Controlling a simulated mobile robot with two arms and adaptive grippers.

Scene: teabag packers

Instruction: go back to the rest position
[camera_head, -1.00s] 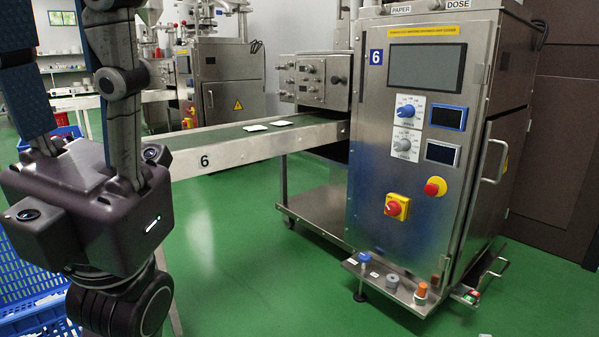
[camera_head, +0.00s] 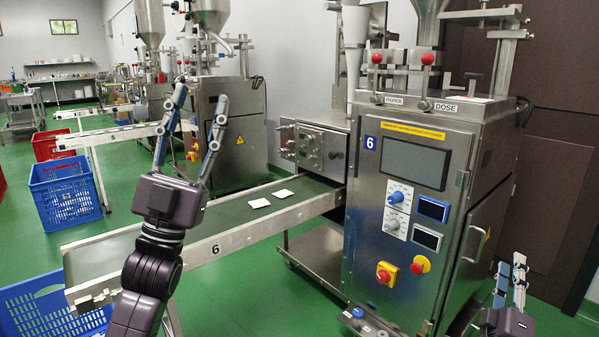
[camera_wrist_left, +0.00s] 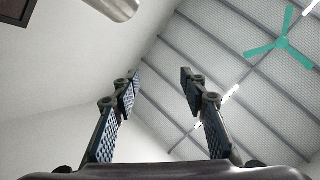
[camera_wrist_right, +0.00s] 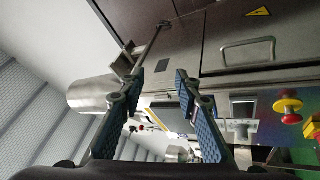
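My left gripper (camera_head: 201,92) points upward in front of the conveyor of machine 6, left of centre in the head view. Its two fingers are apart with nothing between them. The left wrist view shows the same empty gap between the fingers (camera_wrist_left: 160,78) against the ceiling. My right gripper (camera_head: 512,262) points upward at the lower right of the head view, in front of the machine's right side. Its fingers (camera_wrist_right: 160,76) are apart and empty in the right wrist view.
Machine 6 (camera_head: 400,255) stands at centre right. Its conveyor (camera_head: 240,230) carries two white teabags (camera_head: 260,203). Blue crates (camera_head: 45,310) stand at the conveyor's end and farther back (camera_head: 65,195). A red crate (camera_head: 55,143) is behind. Green floor is open at left.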

